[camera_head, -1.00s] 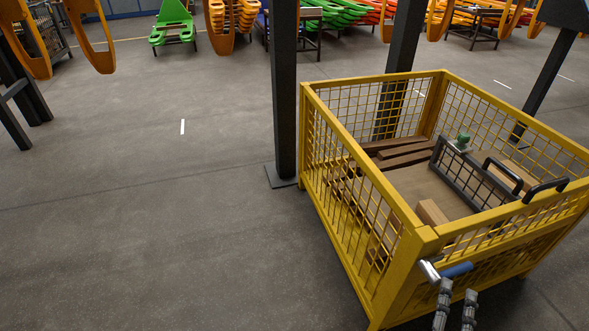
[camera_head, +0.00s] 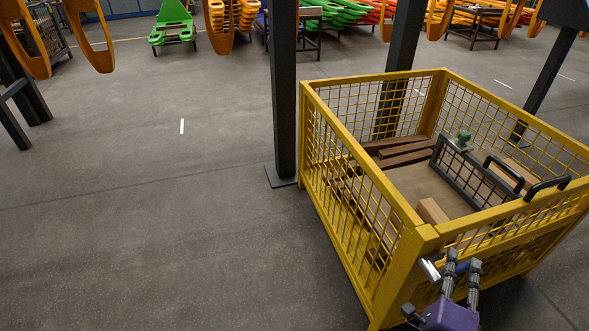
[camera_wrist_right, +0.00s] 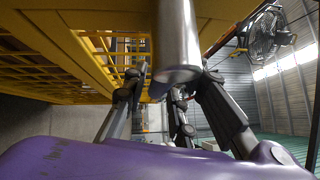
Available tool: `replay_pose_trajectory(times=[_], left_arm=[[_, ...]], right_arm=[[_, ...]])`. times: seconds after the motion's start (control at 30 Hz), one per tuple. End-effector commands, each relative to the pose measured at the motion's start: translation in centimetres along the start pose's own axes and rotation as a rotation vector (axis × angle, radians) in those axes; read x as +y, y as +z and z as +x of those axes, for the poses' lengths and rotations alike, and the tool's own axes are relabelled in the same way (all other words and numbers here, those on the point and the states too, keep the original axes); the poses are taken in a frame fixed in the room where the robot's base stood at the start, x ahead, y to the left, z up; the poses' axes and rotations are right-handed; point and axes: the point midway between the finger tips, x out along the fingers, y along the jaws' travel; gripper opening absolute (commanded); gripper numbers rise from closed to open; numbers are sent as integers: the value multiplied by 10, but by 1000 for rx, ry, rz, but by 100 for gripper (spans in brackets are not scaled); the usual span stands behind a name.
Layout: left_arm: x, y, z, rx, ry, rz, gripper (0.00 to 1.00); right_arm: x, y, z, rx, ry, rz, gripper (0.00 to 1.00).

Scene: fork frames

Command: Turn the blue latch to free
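The blue latch (camera_head: 462,269) is on the near corner side of the yellow cage (camera_head: 409,262), below its top rail. Its blue grip sticks out sideways beside a silver metal cylinder (camera_head: 429,269). My right gripper (camera_head: 463,260), with a purple body, comes from below, and its two dark fingers lie over the blue grip and partly hide it. In the right wrist view the fingers are spread apart, with a silver cylinder (camera_wrist_right: 178,40) above and between them; the blue grip is not clear there. I cannot tell whether the fingers touch the latch. My left gripper is not in view.
The cage holds brown wooden bars (camera_head: 405,153), a beige block (camera_head: 431,211) and a dark mesh panel (camera_head: 462,176) with black handles. A dark post (camera_head: 284,100) stands just left of the cage. The grey floor on the left is clear.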

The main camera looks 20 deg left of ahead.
Motion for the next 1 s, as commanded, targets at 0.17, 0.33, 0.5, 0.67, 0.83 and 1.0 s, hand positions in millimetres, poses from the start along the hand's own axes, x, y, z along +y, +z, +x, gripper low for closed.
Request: replay_pose_trajectory(times=[0.17, 0.33, 0.5, 0.67, 0.83, 1.0], left_arm=[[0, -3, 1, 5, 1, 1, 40], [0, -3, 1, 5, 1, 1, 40], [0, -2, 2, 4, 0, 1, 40], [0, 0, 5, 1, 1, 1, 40], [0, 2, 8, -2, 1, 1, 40], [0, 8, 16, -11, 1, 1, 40]], right_arm=[[0, 0, 0, 0, 0, 0, 0], [0, 0, 0, 0, 0, 0, 0], [0, 0, 0, -1, -2, -2, 0], [0, 0, 0, -5, -18, -18, 0], [-2, 0, 0, -10, -33, -33, 0], [-4, 1, 0, -20, -72, -72, 0]])
